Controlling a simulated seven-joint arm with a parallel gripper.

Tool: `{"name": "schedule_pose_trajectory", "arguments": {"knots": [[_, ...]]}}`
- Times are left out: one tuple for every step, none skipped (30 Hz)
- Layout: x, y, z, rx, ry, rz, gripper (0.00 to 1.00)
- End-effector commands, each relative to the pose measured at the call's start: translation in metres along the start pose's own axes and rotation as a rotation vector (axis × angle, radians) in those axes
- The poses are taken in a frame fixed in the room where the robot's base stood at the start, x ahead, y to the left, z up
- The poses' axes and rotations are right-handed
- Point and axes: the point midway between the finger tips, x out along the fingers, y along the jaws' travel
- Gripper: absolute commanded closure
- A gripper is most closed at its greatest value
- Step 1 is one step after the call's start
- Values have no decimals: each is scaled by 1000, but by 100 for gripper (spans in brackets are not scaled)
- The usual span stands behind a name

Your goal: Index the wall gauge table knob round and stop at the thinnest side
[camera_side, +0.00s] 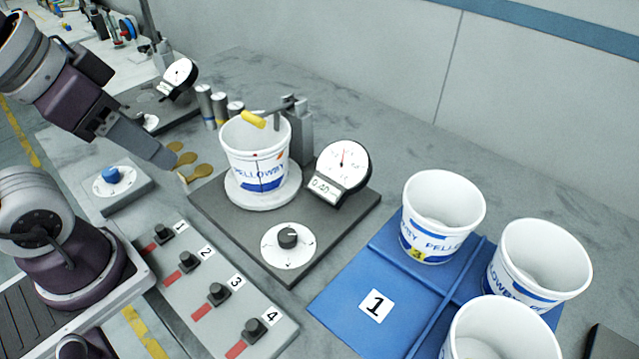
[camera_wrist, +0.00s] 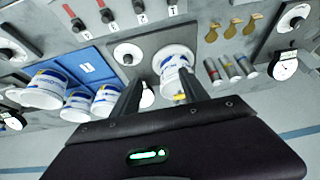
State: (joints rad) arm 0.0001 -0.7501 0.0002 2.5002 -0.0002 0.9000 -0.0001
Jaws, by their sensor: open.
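The wall gauge table is a dark plate (camera_side: 215,208) with a round white turntable (camera_side: 262,199). A white tub (camera_side: 256,160) with blue lettering stands upright on it, and a yellow-tipped arm (camera_side: 253,120) reaches over its rim. The black knob (camera_side: 288,238) sits on a white marked disc at the plate's front; it shows in the wrist view (camera_wrist: 127,58). The dial gauge (camera_side: 342,164) has its needle near the top; its small display reads about 0.40, hard to read. My gripper (camera_wrist: 160,80) is open and empty, apart from the knob; in the side view it hangs left of the tub.
A panel (camera_side: 200,300) of numbered black knobs stands in front.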

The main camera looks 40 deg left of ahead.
Motion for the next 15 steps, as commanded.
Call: {"name": "schedule_pose_trajectory", "arguments": {"knots": [[0, 0, 0, 0, 0, 0, 48], [0, 0, 0, 0, 0, 0, 48], [0, 0, 0, 0, 0, 0, 48], [0, 0, 0, 0, 0, 0, 48], [0, 0, 0, -1, -1, 0, 48], [1, 1, -2, -8, -8, 1, 48], [3, 2, -5, -19, -21, 2, 48], [7, 4, -9, -38, -40, 3, 48], [14, 8, -17, -74, -74, 4, 48], [21, 12, -23, -108, -107, 3, 48], [30, 18, -30, -148, -143, 1, 48], [45, 27, -39, -204, -192, -6, 48], [57, 35, -45, -245, -228, -14, 48], [69, 43, -49, -286, -262, -23, 48], [87, 54, -53, -340, -306, -39, 48]]}}
